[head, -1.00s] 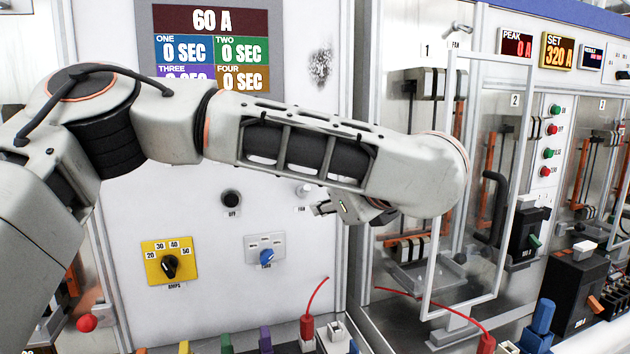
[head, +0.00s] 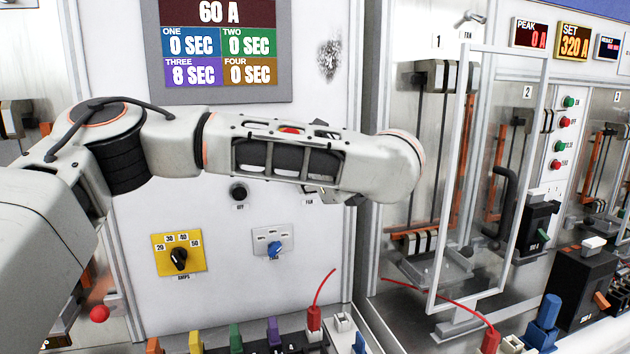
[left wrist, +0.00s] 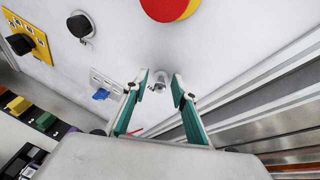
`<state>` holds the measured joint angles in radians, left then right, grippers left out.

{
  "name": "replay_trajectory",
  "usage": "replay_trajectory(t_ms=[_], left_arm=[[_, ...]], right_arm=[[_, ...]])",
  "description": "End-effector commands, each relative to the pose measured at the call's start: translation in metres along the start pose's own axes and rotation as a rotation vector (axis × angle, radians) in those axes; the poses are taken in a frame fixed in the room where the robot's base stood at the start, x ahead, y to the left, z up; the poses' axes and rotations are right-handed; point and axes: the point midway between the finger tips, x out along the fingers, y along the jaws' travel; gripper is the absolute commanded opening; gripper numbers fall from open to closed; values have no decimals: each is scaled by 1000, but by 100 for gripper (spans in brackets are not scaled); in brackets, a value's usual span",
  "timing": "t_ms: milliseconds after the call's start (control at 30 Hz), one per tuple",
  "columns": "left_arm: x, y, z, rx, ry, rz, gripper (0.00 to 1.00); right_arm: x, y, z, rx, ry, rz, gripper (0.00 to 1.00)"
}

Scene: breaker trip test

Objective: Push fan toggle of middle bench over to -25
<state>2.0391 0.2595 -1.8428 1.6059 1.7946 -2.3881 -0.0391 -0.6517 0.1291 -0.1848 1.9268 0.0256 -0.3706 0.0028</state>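The middle bench's fan toggle is a small metal lever (left wrist: 158,84) on the white panel. In the left wrist view it shows between my fingertips; its exact tilt is hard to tell. In the head view my forearm hides it, and only its FAN label (head: 307,202) shows below the arm. My left gripper (left wrist: 160,76) is open, with one green-padded finger on each side of the toggle. I cannot tell whether a finger touches it. In the head view the gripper (head: 324,194) is mostly behind my forearm. My right gripper is not in view.
A red button (left wrist: 171,6) sits close above the toggle. A blue selector (head: 274,248), a black knob (head: 239,192) and a yellow amps dial (head: 178,255) are nearby. A clear door (head: 487,180) stands open to the right. Colored plugs (head: 235,335) line the bench below.

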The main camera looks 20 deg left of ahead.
Motion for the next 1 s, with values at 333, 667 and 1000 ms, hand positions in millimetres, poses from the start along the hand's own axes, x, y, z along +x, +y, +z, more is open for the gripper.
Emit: replay_trajectory(t_ms=[333, 667, 1000], left_arm=[[0, 0, 0, -1, 1, 0, 0], [0, 1, -3, -4, -31, -14, 0], [3, 6, -19, -20, -225, -93, 0]], right_arm=[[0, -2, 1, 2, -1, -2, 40], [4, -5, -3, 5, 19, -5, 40], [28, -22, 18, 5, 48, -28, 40]])
